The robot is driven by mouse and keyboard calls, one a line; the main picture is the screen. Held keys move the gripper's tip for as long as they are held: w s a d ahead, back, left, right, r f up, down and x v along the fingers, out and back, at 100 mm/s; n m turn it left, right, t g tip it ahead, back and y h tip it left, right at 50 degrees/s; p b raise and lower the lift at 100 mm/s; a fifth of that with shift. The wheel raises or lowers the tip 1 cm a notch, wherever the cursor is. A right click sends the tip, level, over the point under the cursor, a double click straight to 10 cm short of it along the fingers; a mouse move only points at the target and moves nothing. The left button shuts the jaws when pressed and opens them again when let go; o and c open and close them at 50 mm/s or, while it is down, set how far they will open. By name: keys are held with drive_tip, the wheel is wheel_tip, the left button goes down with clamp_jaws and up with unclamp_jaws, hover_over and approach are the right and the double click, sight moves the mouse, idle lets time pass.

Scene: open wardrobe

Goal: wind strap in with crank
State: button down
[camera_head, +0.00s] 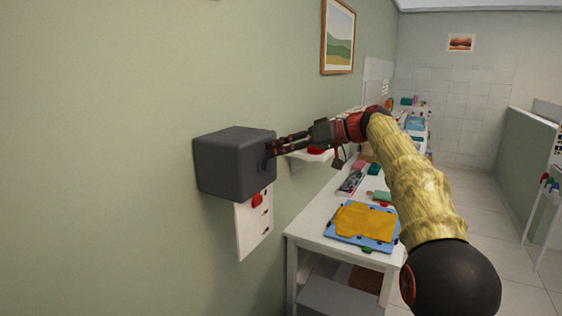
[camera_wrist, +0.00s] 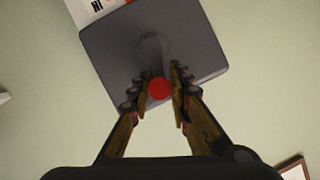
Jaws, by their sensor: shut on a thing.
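A dark grey box (camera_head: 225,165) is mounted on the green wall, left of centre in the head view. In the wrist view the box (camera_wrist: 190,30) shows its face with a grey crank arm (camera_wrist: 152,48) on it. The crank ends in a red round knob (camera_wrist: 159,89). My gripper (camera_head: 273,147) reaches the box's right face from the right. In the wrist view my gripper (camera_wrist: 160,92) has its two fingers on either side of the red knob and is shut on it. A white strap or panel (camera_head: 252,222) with a red piece hangs below the box.
A white table (camera_head: 310,232) stands to the right below, with a blue board (camera_head: 345,238) and a yellow cloth (camera_head: 366,222) on it. A small white wall shelf (camera_head: 300,156) lies behind my gripper.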

drive_tip(key=shift+s+a+f+n+t+h+b, duration=0.15)
drive_tip(key=shift+s+a+n+t+h+b, duration=0.3)
drive_tip(key=shift+n+b, duration=0.7)
drive_tip(key=shift+s+b, duration=0.1)
drive_tip(key=shift+b, duration=0.2)
drive_tip(key=c, duration=1.7)
unclamp_jaws()
drive_tip(key=shift+o, duration=0.2)
drive_tip(key=shift+d+r, duration=0.1)
drive_tip(key=shift+r, duration=0.1)
drive_tip(key=v, duration=1.1)
drive_tip(key=shift+s+d, duration=0.25)
drive_tip(key=shift+d, duration=0.05)
drive_tip(key=shift+m, duration=0.25)
